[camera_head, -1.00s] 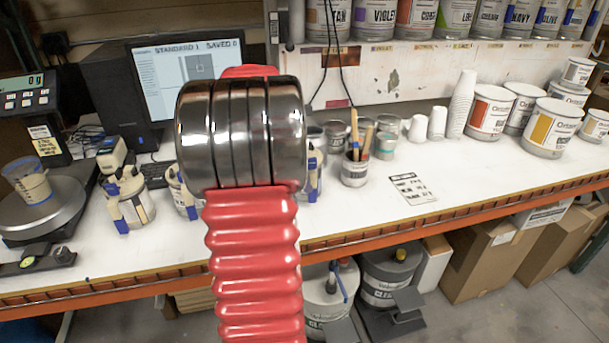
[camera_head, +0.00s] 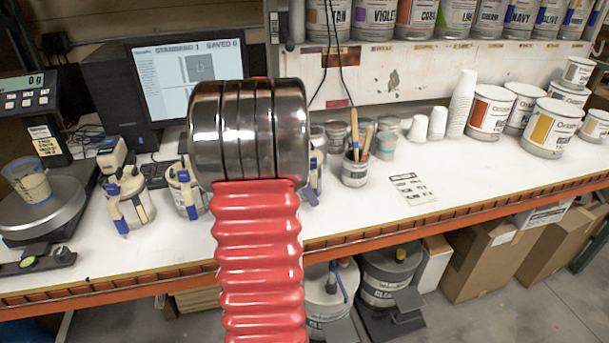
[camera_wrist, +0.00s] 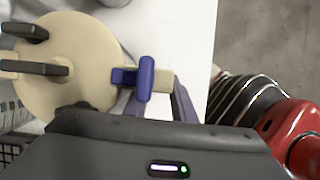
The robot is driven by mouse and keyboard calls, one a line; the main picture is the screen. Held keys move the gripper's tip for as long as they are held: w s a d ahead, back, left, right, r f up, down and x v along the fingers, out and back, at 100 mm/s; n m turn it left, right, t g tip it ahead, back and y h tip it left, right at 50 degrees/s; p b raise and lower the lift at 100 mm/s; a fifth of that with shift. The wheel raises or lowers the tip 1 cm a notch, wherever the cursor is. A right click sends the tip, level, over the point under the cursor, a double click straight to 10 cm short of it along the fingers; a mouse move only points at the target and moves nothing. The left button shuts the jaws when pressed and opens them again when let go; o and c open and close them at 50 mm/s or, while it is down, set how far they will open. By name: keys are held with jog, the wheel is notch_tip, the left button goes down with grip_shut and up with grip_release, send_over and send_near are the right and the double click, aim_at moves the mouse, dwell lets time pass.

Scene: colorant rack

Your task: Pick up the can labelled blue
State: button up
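I cannot make out a can labelled blue. Shelf cans at the top read TAN, VIOLET (camera_head: 377,18), NAVY (camera_head: 519,14) and OLIVE, among others. On the bench stand a can with a beige lid and blue clamps (camera_head: 128,205) and a similar can (camera_head: 186,192) beside my arm; parts of another show just right of my arm. My gripper is hidden behind my arm in the head view. The wrist view shows a beige round lid (camera_wrist: 85,85) with a blue clamp (camera_wrist: 146,78), close to my dark gripper body (camera_wrist: 165,150). Two dark bars overlie the lid; whether they are my fingers is unclear.
A scale (camera_head: 45,215) with a cup stands at left, near a monitor (camera_head: 188,75). A cup of sticks (camera_head: 354,170), a paper card (camera_head: 412,188), stacked white cups (camera_head: 461,105) and paint cans (camera_head: 555,127) are at right. The front middle of the bench is clear.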

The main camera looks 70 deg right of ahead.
jog(key=shift+c, duration=0.2)
grip_shut()
jog(key=shift+d+r, duration=0.1)
dwell(1.3)
